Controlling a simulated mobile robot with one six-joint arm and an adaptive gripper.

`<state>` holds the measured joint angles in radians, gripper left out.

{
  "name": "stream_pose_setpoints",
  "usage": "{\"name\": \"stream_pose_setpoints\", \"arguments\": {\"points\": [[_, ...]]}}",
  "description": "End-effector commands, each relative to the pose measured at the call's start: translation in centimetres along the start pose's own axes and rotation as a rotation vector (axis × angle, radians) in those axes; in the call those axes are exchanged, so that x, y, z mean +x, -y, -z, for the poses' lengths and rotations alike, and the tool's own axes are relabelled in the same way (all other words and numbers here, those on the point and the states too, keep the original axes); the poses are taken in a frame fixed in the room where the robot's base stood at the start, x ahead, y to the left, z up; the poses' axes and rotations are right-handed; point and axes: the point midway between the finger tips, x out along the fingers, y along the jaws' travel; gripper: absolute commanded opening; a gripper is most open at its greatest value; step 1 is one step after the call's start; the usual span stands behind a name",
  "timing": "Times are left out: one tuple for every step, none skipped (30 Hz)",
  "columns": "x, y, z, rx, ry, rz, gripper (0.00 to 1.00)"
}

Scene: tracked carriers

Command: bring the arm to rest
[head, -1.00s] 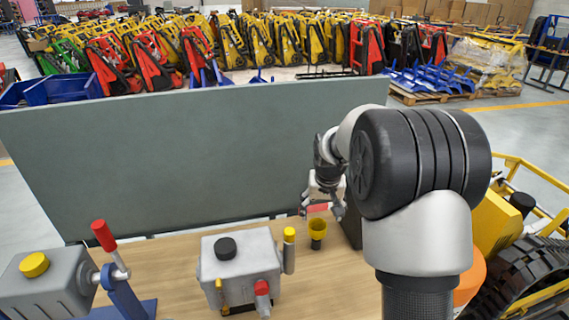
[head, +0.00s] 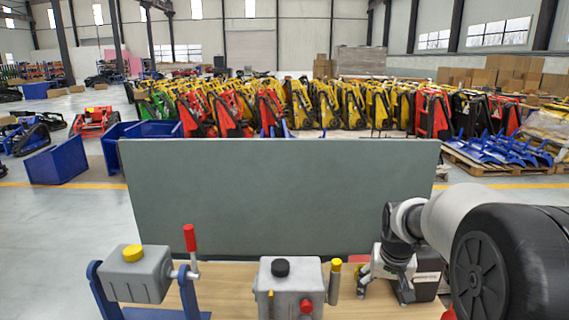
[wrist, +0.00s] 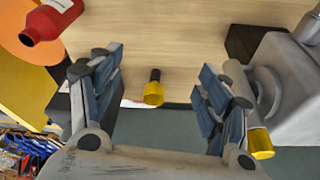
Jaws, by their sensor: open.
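My gripper (head: 386,286) is at the lower right of the head view, above the back part of the wooden bench. In the wrist view its two fingers stand wide apart, and the gripper (wrist: 160,78) is open with nothing held between the pads. A small yellow-and-black piece (wrist: 153,92) shows in the gap between the fingers, apart from both. My arm reaches in from the right edge of the head view, and its big dark joint covers the lower right corner.
A grey box with a black knob (head: 291,287) stands left of my gripper. A tilted grey box with a yellow knob (head: 135,272) is farther left. A green-grey panel (head: 280,195) rises behind the bench. A red bottle-like thing (wrist: 52,17) shows in the wrist view.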

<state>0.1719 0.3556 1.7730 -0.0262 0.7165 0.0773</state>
Motion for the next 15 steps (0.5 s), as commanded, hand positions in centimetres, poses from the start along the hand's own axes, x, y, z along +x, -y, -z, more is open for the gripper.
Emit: {"name": "stream_pose_setpoints", "arguments": {"points": [[-1.4,0.2,-0.6,-0.007,-0.009,0.002,0.70],[-2.1,0.4,-1.0,-0.011,-0.011,0.004,0.70],[-3.0,0.6,-1.6,-0.016,-0.014,0.006,0.70],[-3.8,0.7,-2.1,-0.021,-0.016,0.007,0.70],[-4.5,0.9,-2.6,-0.026,-0.020,0.009,0.70],[-5.6,1.1,-3.4,-0.034,-0.024,0.012,0.70],[-6.4,1.2,-4.1,-0.040,-0.027,0.014,0.70],[-7.3,1.4,-4.8,-0.047,-0.031,0.016,0.70],[-8.6,1.6,-6.0,-0.057,-0.036,0.019,0.70],[-9.6,1.8,-7.0,-0.065,-0.042,0.022,0.70],[-10.5,1.9,-8.1,-0.074,-0.046,0.025,0.70],[-11.8,2.1,-9.8,-0.086,-0.052,0.030,0.70],[-12.6,2.2,-11.0,-0.095,-0.056,0.033,0.70],[-13.4,2.3,-12.3,-0.104,-0.061,0.036,0.70],[-14.4,2.4,-14.1,-0.117,-0.066,0.041,0.70]]}}
